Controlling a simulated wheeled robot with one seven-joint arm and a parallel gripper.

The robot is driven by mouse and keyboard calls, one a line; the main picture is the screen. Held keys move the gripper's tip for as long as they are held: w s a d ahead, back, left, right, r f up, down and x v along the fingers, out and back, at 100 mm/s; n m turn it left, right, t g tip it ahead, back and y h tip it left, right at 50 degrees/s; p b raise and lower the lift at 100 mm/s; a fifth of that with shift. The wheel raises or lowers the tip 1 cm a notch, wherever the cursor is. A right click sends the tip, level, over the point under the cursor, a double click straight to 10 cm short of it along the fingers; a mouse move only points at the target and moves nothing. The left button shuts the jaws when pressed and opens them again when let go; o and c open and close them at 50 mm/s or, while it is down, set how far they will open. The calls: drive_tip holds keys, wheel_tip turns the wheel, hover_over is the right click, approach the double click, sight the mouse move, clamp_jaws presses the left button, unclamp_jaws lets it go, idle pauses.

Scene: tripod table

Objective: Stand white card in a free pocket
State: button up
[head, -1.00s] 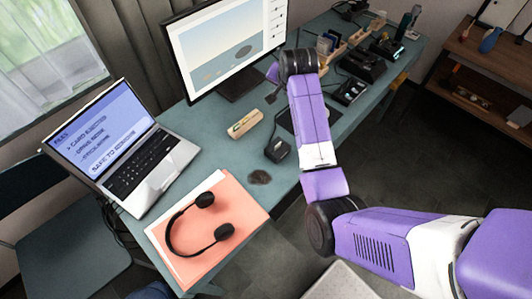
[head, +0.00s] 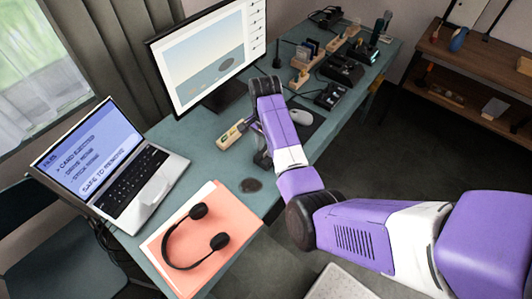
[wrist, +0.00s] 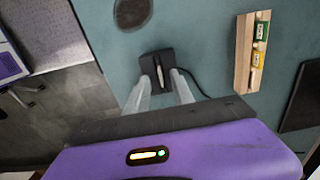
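A black card reader (wrist: 152,63) lies on the desk below my gripper (wrist: 164,88) in the wrist view. A slim white edge, apparently the white card (wrist: 177,80), stands in it between my fingers. My gripper is open, with one pale finger on each side of it; I cannot tell whether they touch it. In the head view the reader (head: 262,159) is partly hidden by my arm. A small wooden holder (wrist: 244,62) with a green and a yellow card lies to the right; it also shows in the head view (head: 229,138). Its free pockets are unclear.
A laptop (head: 150,205), a pink folder (head: 220,262) with a headset (head: 172,240), and a monitor (head: 205,60) stand on the teal desk (head: 190,135).

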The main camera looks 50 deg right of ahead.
drive_tip(key=shift+f, duration=0.95)
clamp_jaws()
